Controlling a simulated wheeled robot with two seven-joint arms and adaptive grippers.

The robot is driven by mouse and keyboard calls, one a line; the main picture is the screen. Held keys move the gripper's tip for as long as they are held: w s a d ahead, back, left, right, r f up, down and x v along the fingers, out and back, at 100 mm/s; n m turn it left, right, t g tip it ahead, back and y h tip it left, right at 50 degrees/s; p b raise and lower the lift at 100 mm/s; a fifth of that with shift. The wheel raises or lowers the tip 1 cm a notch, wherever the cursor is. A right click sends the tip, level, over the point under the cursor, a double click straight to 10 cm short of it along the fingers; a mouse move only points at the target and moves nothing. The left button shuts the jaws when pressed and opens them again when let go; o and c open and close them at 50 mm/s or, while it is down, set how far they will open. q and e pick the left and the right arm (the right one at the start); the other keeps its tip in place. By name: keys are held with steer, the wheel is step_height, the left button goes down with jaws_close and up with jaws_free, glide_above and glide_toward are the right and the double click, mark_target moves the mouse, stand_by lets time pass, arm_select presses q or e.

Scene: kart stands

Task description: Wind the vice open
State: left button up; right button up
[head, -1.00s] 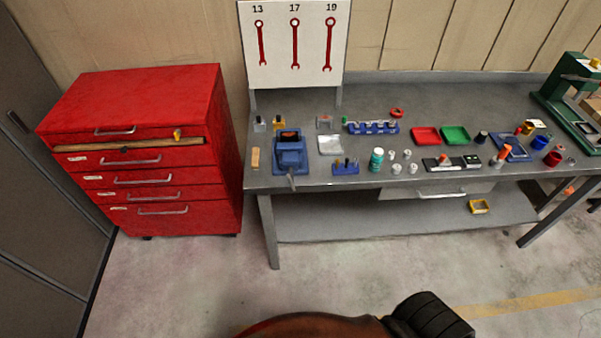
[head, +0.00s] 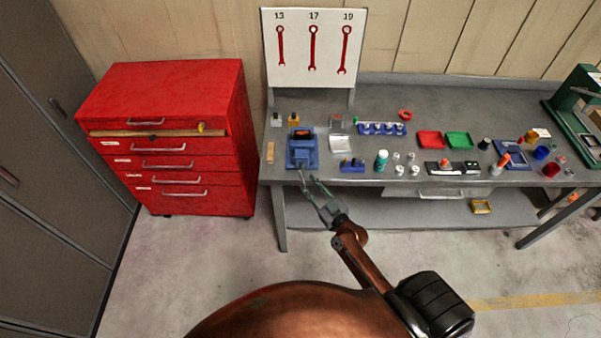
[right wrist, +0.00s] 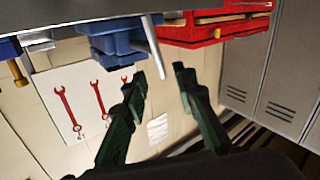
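The blue vice (head: 300,150) stands at the left front of the bench. Its grey handle (head: 302,173) hangs at the front edge. In the right wrist view the vice (right wrist: 118,38) is at the top, and its handle (right wrist: 152,48) points down toward the gap between my fingertips. My right gripper (head: 309,184) is open and empty, just in front of and below the vice. In the right wrist view its two dark fingers (right wrist: 160,75) are apart, one either side of the handle's end; I cannot tell how deep the handle reaches. My left gripper is not in view.
The grey bench (head: 350,178) carries a blue holder (head: 352,166), a teal bottle (head: 381,160) and trays right of the vice. A red tool cabinet (head: 165,85) stands left. A wrench board (head: 298,70) is behind. The floor in front is clear.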

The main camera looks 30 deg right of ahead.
mark_target(301, 175)
steer(key=w, duration=0.6)
steer(key=shift+w+a+f+p, duration=0.1)
steer(key=shift+w+a+p, duration=0.1)
steer(key=shift+p, duration=0.15)
steer(key=shift+c, duration=0.7)
jaws_close()
